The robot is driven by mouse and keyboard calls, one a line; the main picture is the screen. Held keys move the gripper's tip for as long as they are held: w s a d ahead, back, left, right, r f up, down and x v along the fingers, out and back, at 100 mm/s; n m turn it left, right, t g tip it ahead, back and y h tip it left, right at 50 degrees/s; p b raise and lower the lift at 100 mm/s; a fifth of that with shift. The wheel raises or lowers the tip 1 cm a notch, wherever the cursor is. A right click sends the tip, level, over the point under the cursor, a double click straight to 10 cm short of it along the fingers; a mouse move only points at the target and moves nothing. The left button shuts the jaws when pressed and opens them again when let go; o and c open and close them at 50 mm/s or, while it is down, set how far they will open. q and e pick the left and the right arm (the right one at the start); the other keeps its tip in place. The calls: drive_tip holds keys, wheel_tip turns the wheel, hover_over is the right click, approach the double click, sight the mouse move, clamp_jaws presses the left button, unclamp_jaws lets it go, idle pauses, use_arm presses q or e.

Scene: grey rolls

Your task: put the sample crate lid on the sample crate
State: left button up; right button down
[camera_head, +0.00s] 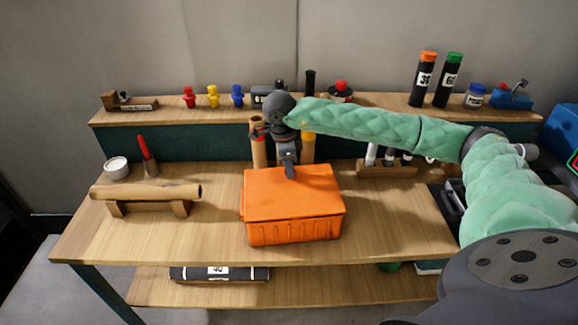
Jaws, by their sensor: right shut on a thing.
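The orange sample crate (295,231) stands on the wooden workbench, a little right of its middle. The flat orange sample crate lid (294,196) lies over the top of the crate and covers its opening. I cannot tell whether it is fully seated; a thin line shows between lid and crate. My right gripper (289,170) comes down from above at the far edge of the lid and is shut on it there. The fingertips are partly hidden at the lid. My left gripper is not in view.
Upright tubes (258,150) stand behind the crate. A wooden rack (387,170) is to the right. The back shelf holds black canisters (448,80). The front right of the bench is clear.

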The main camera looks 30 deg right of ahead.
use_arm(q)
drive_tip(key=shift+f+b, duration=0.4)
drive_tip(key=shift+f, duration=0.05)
use_arm(e)
drive_tip(key=shift+f, duration=0.35)
drive_tip(key=c, duration=1)
unclamp_jaws()
drive_tip(key=shift+c, duration=0.2)
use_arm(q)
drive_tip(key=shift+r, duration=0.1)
use_arm(e)
drive_tip(key=r, duration=0.2)
drive_tip(key=r+b, duration=0.1)
drive_tip(key=r, duration=0.1)
drive_tip(key=r+b, duration=0.1)
drive_tip(key=r, duration=0.1)
drive_tip(key=shift+w+a+r, duration=0.25)
drive_tip(key=shift+a, duration=0.1)
drive_tip(key=shift+r, duration=0.65)
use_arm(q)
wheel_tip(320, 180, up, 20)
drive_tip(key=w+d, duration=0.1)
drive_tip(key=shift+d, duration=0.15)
